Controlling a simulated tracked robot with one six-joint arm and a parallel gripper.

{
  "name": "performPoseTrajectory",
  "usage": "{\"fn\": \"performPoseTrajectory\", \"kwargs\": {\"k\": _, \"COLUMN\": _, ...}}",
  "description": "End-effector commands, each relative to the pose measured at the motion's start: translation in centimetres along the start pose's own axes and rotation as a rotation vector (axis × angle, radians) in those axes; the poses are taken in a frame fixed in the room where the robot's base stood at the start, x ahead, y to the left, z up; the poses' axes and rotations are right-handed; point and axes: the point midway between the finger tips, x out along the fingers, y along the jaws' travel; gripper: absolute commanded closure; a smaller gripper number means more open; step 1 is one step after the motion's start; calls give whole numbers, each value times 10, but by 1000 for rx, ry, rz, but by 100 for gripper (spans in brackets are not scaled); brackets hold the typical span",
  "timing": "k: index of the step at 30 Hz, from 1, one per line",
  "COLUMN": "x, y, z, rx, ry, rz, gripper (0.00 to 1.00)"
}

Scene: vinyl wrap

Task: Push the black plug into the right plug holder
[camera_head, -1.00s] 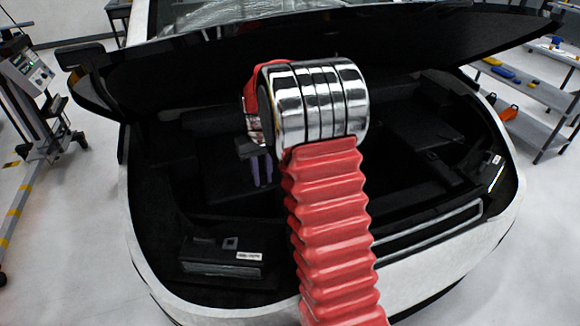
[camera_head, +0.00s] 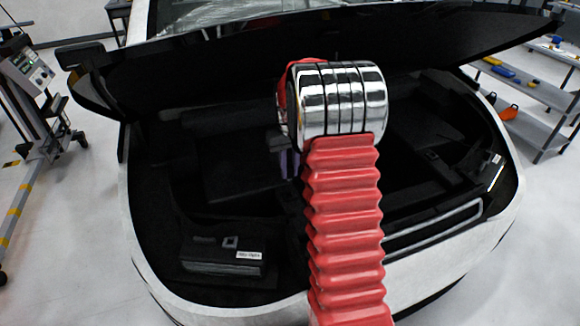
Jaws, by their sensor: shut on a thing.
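My gripper (camera_head: 289,164) shows only in part, as small grey-purple fingers behind and left of my arm's chrome rings. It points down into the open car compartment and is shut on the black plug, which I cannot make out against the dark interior. A similar dark labelled box (camera_head: 222,262) sits at the front left.
The white car's front rim (camera_head: 440,252) surrounds the black compartment. The raised black lid (camera_head: 440,40) spans above and behind my arm. My red bellows arm hides the compartment's middle. A shelf (camera_head: 540,95) stands right of the car and a wheeled machine (camera_head: 35,100) left.

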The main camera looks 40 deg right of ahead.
Motion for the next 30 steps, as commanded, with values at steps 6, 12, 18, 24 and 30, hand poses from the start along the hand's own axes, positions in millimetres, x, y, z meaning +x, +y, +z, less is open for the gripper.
{"fn": "performPoseTrajectory", "kwargs": {"k": 6, "x": 18, "y": 0, "z": 1, "rx": 0, "ry": -2, "rz": 0, "gripper": 100}}
{"fn": "performPoseTrajectory", "kwargs": {"k": 12, "x": 35, "y": 0, "z": 0, "rx": 0, "ry": -1, "rz": 0, "gripper": 100}}
{"fn": "performPoseTrajectory", "kwargs": {"k": 18, "x": 50, "y": 0, "z": 0, "rx": 0, "ry": -1, "rz": 0, "gripper": 100}}
{"fn": "performPoseTrajectory", "kwargs": {"k": 24, "x": 58, "y": 0, "z": 0, "rx": -1, "ry": -1, "rz": 0, "gripper": 100}}
{"fn": "performPoseTrajectory", "kwargs": {"k": 30, "x": 58, "y": -1, "z": 0, "rx": -1, "ry": 0, "rz": 0, "gripper": 100}}
